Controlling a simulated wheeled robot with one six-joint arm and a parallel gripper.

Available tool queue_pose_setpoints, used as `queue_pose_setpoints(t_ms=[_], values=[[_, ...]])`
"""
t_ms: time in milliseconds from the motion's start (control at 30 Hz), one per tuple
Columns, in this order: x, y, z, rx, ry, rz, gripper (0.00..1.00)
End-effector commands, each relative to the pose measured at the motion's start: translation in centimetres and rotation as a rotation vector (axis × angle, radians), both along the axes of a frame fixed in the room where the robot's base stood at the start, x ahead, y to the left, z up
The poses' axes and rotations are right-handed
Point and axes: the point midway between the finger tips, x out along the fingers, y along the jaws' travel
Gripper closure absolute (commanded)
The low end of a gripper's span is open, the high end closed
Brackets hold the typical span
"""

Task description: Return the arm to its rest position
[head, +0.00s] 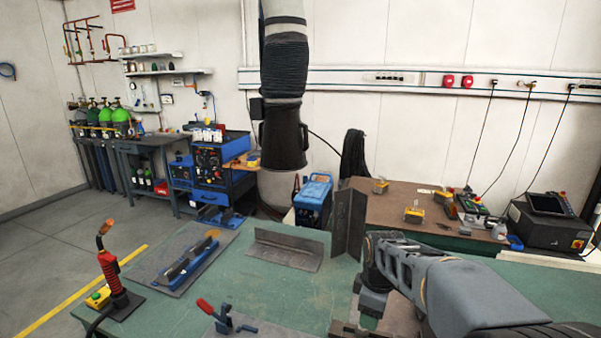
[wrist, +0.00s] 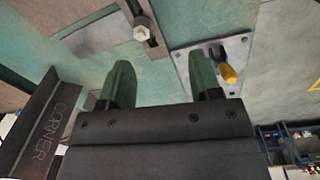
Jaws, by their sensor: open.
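My arm (head: 440,285) reaches in from the lower right of the head view, over the green table (head: 290,300). My gripper (head: 369,318) points down at the table's near part, and its tip is partly cut off by the frame's edge. In the wrist view my gripper (wrist: 162,82) shows two green fingers spread well apart. Nothing is between them.
A dark upright angle plate (head: 348,222) stands close beside my gripper. An L-shaped steel piece (head: 288,248), a blue clamp fixture (head: 190,262), a red-handled clamp (head: 222,318) and a red torch (head: 108,268) occupy the table. The wrist view shows a plate marked CORNER (wrist: 42,125).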

Motion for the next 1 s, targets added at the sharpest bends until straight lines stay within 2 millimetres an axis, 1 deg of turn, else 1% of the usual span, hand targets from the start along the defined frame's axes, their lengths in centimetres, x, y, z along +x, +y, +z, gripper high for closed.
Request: queue_pose_setpoints(t_ms=[33, 100, 167, 200, 267, 300, 400, 500, 600, 767, 1000], values=[[-1.2, 0.0, 0.5, 0.008, -0.014, -0.142, 0.42], [-2.8, 0.1, 0.8, 0.024, -0.036, -0.361, 0.42], [-4.2, 0.1, 1.2, 0.041, -0.057, -0.541, 0.42], [-5.3, 0.1, 1.4, 0.055, -0.070, -0.654, 0.42], [-6.8, 0.2, 1.8, 0.079, -0.092, -0.814, 0.42], [-8.0, 0.2, 2.1, 0.097, -0.110, -0.910, 0.42], [-10.5, 0.2, 2.8, 0.140, -0.149, -1.064, 0.42], [-12.1, 0.2, 3.4, 0.162, -0.179, -1.074, 0.42], [-12.9, 0.2, 4.2, 0.178, -0.207, -1.070, 0.42], [-13.0, 0.1, 5.4, 0.198, -0.240, -1.065, 0.42], [-12.9, 0.2, 5.4, 0.199, -0.241, -1.063, 0.42]])
